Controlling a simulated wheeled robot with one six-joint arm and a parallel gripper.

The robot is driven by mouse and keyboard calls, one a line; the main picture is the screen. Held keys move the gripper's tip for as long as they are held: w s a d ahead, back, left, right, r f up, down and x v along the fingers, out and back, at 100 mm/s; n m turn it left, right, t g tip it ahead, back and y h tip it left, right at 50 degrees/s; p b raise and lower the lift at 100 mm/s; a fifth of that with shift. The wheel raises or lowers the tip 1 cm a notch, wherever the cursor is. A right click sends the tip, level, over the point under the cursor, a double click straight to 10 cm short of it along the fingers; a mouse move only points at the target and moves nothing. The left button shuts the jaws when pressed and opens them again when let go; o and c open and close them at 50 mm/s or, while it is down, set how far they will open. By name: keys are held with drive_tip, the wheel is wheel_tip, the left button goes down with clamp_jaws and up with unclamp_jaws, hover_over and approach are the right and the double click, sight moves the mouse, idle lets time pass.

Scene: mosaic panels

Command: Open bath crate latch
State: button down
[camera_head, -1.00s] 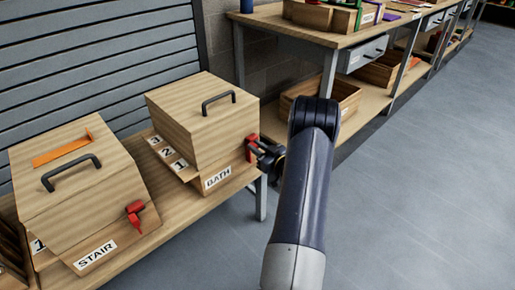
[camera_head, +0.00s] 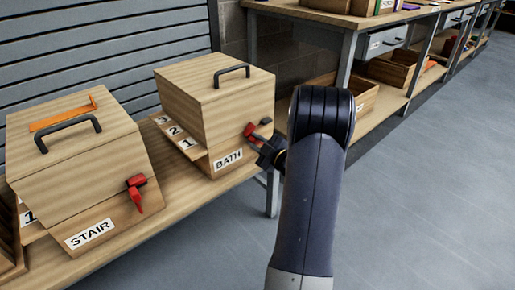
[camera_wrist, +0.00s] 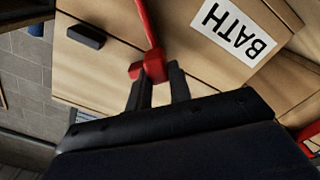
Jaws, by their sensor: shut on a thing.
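The bath crate (camera_head: 205,98) is a wooden box with a closed lid, a black handle on top and a BATH label (camera_head: 228,160). Its red latch (camera_head: 250,130) is at the right end of the front and slants down to the right. My gripper (camera_head: 264,148) is at the latch's lower end. In the wrist view the red latch (camera_wrist: 150,52) runs down between the two dark fingers of my gripper (camera_wrist: 158,82), which are shut on its end. The fingers hide part of that end. The BATH label also shows in the wrist view (camera_wrist: 233,33), upside down.
The stair crate (camera_head: 75,140), with its own red latch (camera_head: 136,192) and an orange strip on top, stands to the left on the same wooden bench (camera_head: 190,208). A workbench with shelves (camera_head: 345,20) stands behind my arm. The floor at right is clear.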

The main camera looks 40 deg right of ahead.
drive_tip(key=shift+a+f+n+b, duration=0.4)
drive_tip(key=shift+f+n+b, duration=0.15)
drive_tip(key=shift+n+b, duration=0.3)
drive_tip(key=c, duration=1.3)
unclamp_jaws()
drive_tip(key=s+p, duration=0.1)
drive_tip(key=s, duration=0.2)
drive_tip(key=s+p, duration=0.1)
drive_tip(key=s, duration=0.6)
drive_tip(key=shift+s+d+p, duration=0.4)
